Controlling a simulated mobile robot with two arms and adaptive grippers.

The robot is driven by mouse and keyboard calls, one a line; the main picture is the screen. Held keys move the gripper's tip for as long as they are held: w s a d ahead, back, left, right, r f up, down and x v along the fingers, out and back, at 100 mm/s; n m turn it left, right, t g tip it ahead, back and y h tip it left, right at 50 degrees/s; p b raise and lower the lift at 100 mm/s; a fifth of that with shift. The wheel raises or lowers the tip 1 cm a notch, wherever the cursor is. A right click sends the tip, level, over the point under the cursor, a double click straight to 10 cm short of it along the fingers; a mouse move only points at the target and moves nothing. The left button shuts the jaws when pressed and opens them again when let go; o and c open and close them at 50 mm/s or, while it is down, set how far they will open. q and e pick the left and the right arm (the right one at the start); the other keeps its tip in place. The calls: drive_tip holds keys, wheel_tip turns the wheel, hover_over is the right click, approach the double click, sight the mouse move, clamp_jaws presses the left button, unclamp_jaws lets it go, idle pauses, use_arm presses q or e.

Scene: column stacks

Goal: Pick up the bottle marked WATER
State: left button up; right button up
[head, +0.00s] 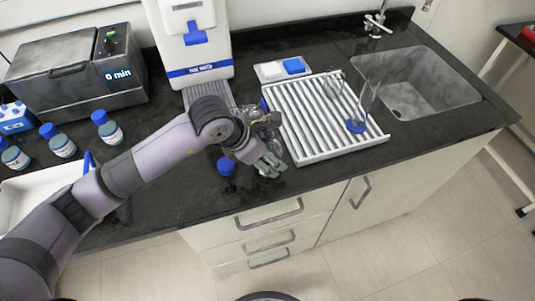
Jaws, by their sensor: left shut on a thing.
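Three bottles with blue caps and pale labels stand at the left of the counter: a left one (15,157), a middle one (62,146) and a right one (110,133). Their labels are too small to read, so I cannot tell which is marked WATER. My left gripper (268,166) is low over the counter's front middle, left of the rack. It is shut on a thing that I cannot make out. A blue cap-like thing (227,166) shows just left of the gripper, partly behind my arm. My right gripper is out of view.
A ribbed white rack (300,140) with clear glassware stands right of the gripper. A sink (415,80) is at the right. A water dispenser (195,45) and a grey bath (75,75) stand behind. A white tray (35,190) lies left, partly behind my arm.

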use_arm(q)
drive_tip(key=shift+c, duration=1.4)
drive_tip(key=shift+r, duration=0.1)
